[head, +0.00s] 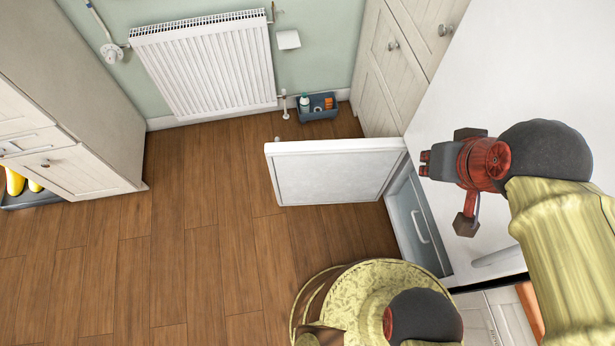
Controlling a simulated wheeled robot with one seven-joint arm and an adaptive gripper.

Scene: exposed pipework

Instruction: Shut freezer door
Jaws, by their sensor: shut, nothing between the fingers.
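The freezer door (335,172) is a white panel standing wide open, sticking out to the left from its far edge beside the cabinets. The freezer opening behind it shows a grey drawer front (420,225) with a pale handle. My gripper (426,163), red and dark grey, is shut and empty. It appears in front of the white upper appliance door, right of the open freezer door and apparently above it. I see no contact with the freezer door. The freezer door's outer face is hidden.
The upper appliance door (455,95) is shut. A white radiator (205,65) hangs on the far wall, with a dark caddy of bottles (318,107) on the floor nearby. Cabinets (85,110) stand at left. The wooden floor (200,250) left of the freezer door is clear.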

